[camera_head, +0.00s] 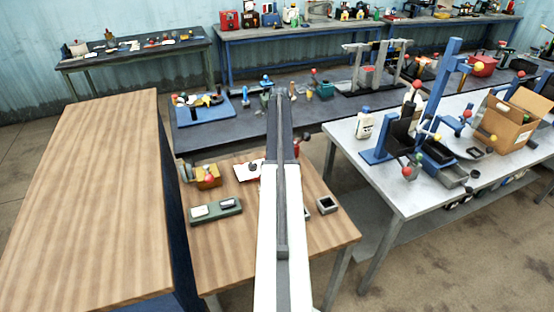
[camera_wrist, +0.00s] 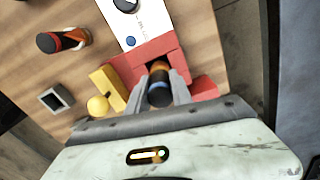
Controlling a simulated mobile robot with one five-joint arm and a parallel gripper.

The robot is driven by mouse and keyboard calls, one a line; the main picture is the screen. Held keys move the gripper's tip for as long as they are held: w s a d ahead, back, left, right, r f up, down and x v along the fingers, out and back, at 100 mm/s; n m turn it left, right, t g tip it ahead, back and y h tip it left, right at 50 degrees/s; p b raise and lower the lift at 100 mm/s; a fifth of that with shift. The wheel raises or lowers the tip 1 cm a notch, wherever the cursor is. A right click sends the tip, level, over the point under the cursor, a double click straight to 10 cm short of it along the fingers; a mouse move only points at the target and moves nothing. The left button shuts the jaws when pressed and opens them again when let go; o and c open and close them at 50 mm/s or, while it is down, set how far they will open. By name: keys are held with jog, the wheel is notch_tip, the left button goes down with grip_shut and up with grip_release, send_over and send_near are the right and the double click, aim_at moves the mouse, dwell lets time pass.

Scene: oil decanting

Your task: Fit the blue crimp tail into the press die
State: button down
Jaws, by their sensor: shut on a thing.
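In the wrist view, my gripper (camera_wrist: 158,94) is shut on a small dark cylinder with an orange band and a blue band, which I take as the blue crimp tail (camera_wrist: 159,96). A red U-shaped block (camera_wrist: 149,50), likely the press die, lies around and behind the held piece on the wooden table. The piece is over or within the block's opening; I cannot tell whether it is seated. In the head view my arm covers the gripper, the piece and most of the block.
In the wrist view, a yellow block with a ball (camera_wrist: 98,104) stands close left of my gripper. A banded black cylinder (camera_wrist: 66,40), a small open square box (camera_wrist: 54,99) and a white panel with a dial (camera_wrist: 136,22) lie around. The wooden table's right edge is near.

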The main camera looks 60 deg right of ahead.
jog(key=shift+f+b, duration=2)
jog(key=c, duration=1.1)
grip_release()
jog(key=shift+r, duration=0.15)
jog(key=shift+c, duration=0.2)
notch_tip(320, 180, up, 13)
jog(key=p, duration=1.2)
jog(key=shift+f+p, duration=0.2)
jog(key=shift+p, duration=0.2)
jog(key=shift+f, duration=0.1)
